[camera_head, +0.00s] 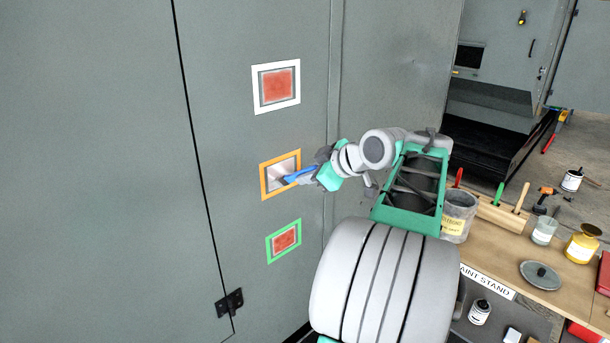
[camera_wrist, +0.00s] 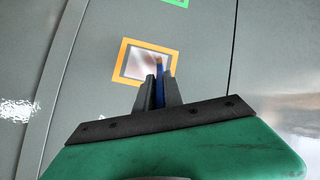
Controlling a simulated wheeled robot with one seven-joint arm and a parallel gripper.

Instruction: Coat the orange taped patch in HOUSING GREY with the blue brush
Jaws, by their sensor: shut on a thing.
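The orange taped patch (camera_head: 281,174) is the middle of three framed squares on the grey cabinet wall. Its inside looks pale grey-white with a faint pinkish tint, unlike the red squares above and below. My gripper (camera_head: 308,178) is shut on the blue brush (camera_head: 297,175), whose head lies over the patch, at or very near its surface. In the wrist view the orange frame (camera_wrist: 124,66) surrounds the pale patch, and the blue brush (camera_wrist: 160,72) reaches into it from between my gripper's fingers (camera_wrist: 161,88). The fingers hide part of the frame's edge. Contact cannot be told for certain.
A white-framed red patch (camera_head: 277,86) is above and a green-framed one (camera_head: 285,240) below. At right, the paint stand (camera_head: 487,262) holds a labelled grey pot (camera_head: 458,214), a brush rack (camera_head: 500,215), jars and a lid (camera_head: 540,274). The wall around the patch is clear.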

